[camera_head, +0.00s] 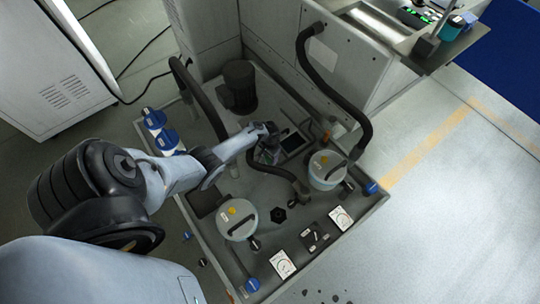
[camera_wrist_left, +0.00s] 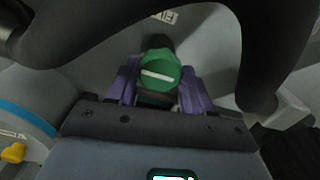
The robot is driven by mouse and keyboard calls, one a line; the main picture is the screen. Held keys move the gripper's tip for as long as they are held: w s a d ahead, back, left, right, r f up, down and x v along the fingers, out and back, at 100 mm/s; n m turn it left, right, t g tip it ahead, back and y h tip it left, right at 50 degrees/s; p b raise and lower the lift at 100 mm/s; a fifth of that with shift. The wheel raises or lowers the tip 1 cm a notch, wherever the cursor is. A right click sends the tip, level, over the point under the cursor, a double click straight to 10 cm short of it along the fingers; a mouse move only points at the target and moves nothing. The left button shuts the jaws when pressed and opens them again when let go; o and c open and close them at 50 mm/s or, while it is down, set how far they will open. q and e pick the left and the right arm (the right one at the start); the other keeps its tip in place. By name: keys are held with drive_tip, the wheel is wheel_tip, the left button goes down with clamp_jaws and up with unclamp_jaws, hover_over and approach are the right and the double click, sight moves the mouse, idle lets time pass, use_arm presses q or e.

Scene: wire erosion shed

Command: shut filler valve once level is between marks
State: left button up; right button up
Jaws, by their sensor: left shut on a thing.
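My left gripper (camera_head: 267,154) reaches in from the left over the grey tank unit, near its back middle. In the left wrist view its purple fingers (camera_wrist_left: 160,92) stand on either side of a round green valve knob (camera_wrist_left: 160,70) and are shut on it. The knob has a white line across its top, which runs nearly level in that view. In the head view the knob is mostly hidden by the gripper. A dark rectangular opening (camera_head: 293,142) lies just right of the gripper; I cannot make out a liquid level or marks. My right gripper is not in view.
Black hoses (camera_head: 335,85) arch close around the gripper. Two lidded canisters, left (camera_head: 237,219) and right (camera_head: 327,170), stand in front of it. White dial gauges (camera_head: 283,264) and a black star knob (camera_head: 279,215) sit nearer. A dark motor (camera_head: 238,85) stands behind.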

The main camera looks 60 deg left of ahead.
use_arm(q)
drive_tip(key=o, duration=1)
drive_tip(key=shift+o, duration=0.2)
wheel_tip(320, 180, up, 11)
drive_tip(key=p, duration=0.5)
drive_tip(key=shift+f, duration=0.1)
